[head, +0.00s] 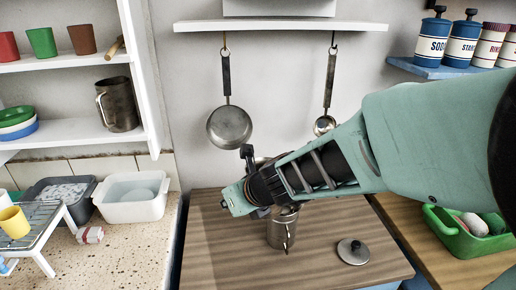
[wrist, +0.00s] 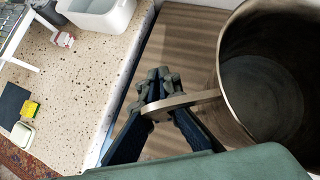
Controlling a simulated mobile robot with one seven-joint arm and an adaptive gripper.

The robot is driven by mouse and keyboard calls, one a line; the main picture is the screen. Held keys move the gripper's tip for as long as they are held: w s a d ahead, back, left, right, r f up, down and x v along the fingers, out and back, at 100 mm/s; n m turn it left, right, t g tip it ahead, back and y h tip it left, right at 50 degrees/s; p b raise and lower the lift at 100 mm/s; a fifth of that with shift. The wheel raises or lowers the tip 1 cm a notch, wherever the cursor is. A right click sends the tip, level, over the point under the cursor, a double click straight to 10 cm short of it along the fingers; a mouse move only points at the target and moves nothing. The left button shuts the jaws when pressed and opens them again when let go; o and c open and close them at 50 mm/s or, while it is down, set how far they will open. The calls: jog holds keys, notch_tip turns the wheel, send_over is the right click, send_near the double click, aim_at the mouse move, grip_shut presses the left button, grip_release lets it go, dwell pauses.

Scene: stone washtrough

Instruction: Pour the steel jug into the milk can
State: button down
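In the wrist view my gripper (wrist: 162,104) is shut on the handle of the steel jug (wrist: 235,55). The jug's wide mouth faces the camera; its inside is dull grey, and I cannot tell whether the grey surface is liquid or the bottom. In the head view my gripper (head: 254,184) and forearm hide nearly all of the jug. A metal vessel, seemingly the milk can (head: 282,230), stands on the wooden worktop below and just right of my gripper; its top is partly covered by my arm. A round metal lid (head: 353,251) with a dark knob lies to its right.
A white basin (head: 132,208) and dark tub (head: 55,206) stand on the speckled counter at left. Another metal jug (head: 117,104) is on the shelf. Pans (head: 229,127) hang behind my arm. A green tub (head: 462,236) is at right. The worktop's front left is clear.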

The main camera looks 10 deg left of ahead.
jog(key=shift+s+a+r+m+g+y+p, duration=0.15)
jog(key=shift+r+m+g+y+p, duration=0.15)
jog(key=shift+r+p, duration=0.25)
jog(key=shift+s+a+r+m+g+y+p, duration=0.1)
jog(key=shift+a+r+m+g+y+p, duration=0.15)
jog(key=shift+r+p, duration=0.3)
jog(key=shift+s+a+r+m+g+y+p, duration=0.15)
jog(key=shift+r+g+y+p, duration=0.25)
jog(key=shift+r, duration=0.3)
jog(key=shift+r, duration=0.2)
jog(key=shift+r+m+g+y+p, duration=0.6)
jog(key=shift+r+p, duration=0.25)
jog(key=shift+p, duration=0.3)
jog(key=shift+r+y, duration=0.2)
jog(key=shift+y, duration=0.05)
jog(key=shift+d+r+p, duration=0.1)
jog(key=shift+r+p, duration=0.2)
jog(key=shift+p, duration=0.35)
jog(key=shift+r+m+y+p, duration=0.25)
jog(key=shift+m+y+p, duration=0.05)
jog(key=shift+y, duration=0.1)
